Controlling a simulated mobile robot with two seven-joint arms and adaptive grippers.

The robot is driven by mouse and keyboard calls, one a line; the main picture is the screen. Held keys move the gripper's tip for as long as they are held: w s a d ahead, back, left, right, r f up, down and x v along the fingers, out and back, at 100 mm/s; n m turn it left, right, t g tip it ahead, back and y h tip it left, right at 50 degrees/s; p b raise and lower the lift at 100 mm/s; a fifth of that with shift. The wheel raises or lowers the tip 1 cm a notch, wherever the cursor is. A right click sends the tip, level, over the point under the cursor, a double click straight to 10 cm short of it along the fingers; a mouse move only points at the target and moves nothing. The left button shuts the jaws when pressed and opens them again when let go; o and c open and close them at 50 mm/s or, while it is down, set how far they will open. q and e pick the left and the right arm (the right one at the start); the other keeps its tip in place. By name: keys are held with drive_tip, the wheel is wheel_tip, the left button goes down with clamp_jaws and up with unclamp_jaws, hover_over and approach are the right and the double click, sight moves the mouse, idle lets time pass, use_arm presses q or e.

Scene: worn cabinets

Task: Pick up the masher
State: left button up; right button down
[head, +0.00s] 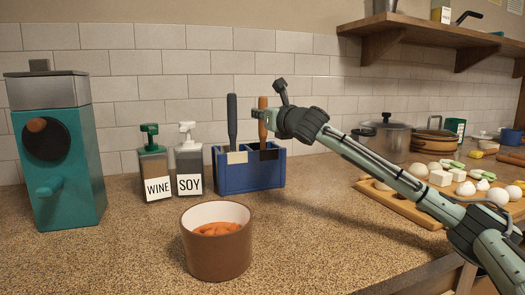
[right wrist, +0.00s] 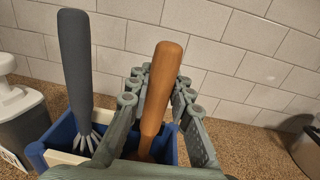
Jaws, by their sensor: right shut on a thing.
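The masher (right wrist: 164,75) has a brown wooden handle and stands upright in a blue holder (head: 250,181) on the counter; its handle also shows in the head view (head: 262,103). Its head is hidden inside the holder. My right gripper (head: 267,117) reaches in from the right, and in the right wrist view its fingers (right wrist: 158,92) are closed around the handle. My left gripper is not in view.
A grey-handled utensil (head: 232,120) with pale tines stands beside the masher. WINE (head: 155,170) and SOY (head: 188,168) bottles stand left of the holder. A brown bowl (head: 216,258) stands in front. A cutting board (head: 402,204) with food and a pot (head: 388,139) lie right.

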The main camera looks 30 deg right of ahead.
drive_tip(key=shift+r, duration=0.45)
idle(0.6)
drive_tip(key=shift+r, duration=2.5)
drive_tip(key=shift+r, duration=2.5)
drive_tip(key=shift+r, duration=1.35)
